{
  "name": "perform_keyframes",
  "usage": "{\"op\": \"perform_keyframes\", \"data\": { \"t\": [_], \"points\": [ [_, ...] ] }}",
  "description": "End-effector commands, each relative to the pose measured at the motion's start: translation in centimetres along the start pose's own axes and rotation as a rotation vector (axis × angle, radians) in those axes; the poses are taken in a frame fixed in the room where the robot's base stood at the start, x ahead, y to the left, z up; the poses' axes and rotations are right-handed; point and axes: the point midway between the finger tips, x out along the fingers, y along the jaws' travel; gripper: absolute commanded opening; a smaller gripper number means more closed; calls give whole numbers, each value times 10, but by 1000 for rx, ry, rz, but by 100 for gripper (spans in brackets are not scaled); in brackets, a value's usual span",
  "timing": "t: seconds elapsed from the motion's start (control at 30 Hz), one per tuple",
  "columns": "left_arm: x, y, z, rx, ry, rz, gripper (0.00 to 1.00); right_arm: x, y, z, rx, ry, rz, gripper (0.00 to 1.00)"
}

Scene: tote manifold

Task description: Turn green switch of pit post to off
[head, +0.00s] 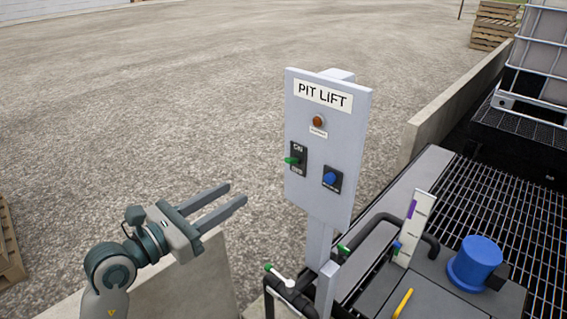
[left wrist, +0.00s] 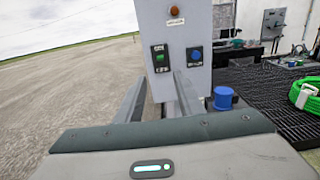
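The pit post (head: 326,210) is a light grey upright panel labelled "PIT LIFT". Its green switch (head: 292,160) is a small lever on a black plate, with "ON" above and lettering below. The lever sticks out from near the plate's middle; I cannot tell its setting. In the left wrist view the green switch (left wrist: 159,58) shows ahead, above my fingertips. My left gripper (head: 237,192) is open and empty, to the left of the panel and lower than the switch, apart from it. Its fingers point towards the post. My right gripper is not in view.
A blue knob (head: 330,179) sits right of the switch, and an orange lamp (head: 319,122) above. A low concrete wall (head: 190,285) lies below my left gripper. Black pipes (head: 290,292), a blue cap (head: 475,262) and metal grating (head: 500,200) lie around the post's foot.

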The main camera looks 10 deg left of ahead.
Motion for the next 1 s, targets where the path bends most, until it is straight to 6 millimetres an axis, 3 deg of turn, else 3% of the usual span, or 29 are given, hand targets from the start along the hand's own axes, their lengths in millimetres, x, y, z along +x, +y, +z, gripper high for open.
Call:
{"op": "perform_keyframes", "data": {
  "t": [0.27,0.47,1.0],
  "points": [
    [7,0,1,-4,-2,-1,34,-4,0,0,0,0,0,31],
    [28,0,3,-5,-2,-1,34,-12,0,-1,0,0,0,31],
    [123,-1,4,-5,-1,-2,34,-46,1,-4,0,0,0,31]
  ]
}}
